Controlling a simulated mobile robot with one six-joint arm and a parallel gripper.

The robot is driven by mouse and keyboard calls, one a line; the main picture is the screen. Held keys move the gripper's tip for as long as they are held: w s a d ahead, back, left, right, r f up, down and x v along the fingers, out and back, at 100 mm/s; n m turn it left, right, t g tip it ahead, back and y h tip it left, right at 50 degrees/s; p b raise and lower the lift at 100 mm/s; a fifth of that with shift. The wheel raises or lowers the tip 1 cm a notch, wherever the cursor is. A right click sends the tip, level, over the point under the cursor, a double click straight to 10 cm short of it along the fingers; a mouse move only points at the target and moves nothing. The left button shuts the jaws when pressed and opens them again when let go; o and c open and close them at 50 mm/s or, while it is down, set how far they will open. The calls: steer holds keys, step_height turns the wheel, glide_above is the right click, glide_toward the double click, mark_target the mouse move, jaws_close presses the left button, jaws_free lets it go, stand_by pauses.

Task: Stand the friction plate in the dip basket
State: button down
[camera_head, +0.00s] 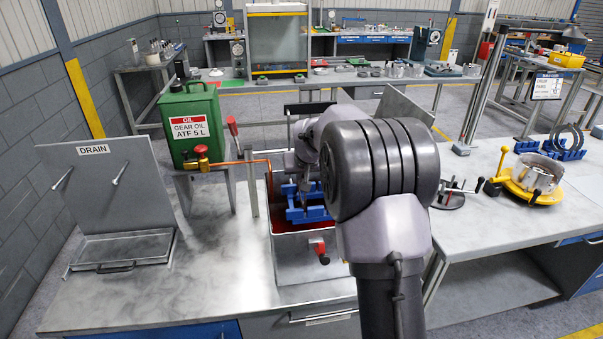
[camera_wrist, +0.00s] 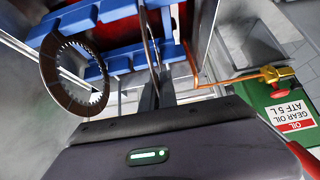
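The blue dip basket (camera_head: 308,214) sits at the open oil tank (camera_head: 300,268), with red fluid below it. In the wrist view the blue basket (camera_wrist: 116,10) shows slotted rails across the top. My gripper (camera_wrist: 155,82) points into the basket, its fingers close together on a thin plate seen edge-on, which looks like a friction plate (camera_wrist: 151,38). The plate's lower edge is among the rails; whether it is seated in a slot cannot be told. Another toothed ring plate (camera_wrist: 48,72) shows at the left beside the rails. In the head view my arm hides much of the gripper.
The green oil can (camera_head: 193,113) with its brass tap and copper spout stands left of the tank. The drain board (camera_head: 108,180) and tray are further left. At right are a yellow fixture (camera_head: 516,192) and a blue rack (camera_head: 566,154) with ring plates.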

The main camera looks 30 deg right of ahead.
steer(key=shift+f, duration=0.15)
steer(key=c, duration=1.6)
jaws_free()
step_height(320, 180, up, 8)
steer(key=p, duration=0.6)
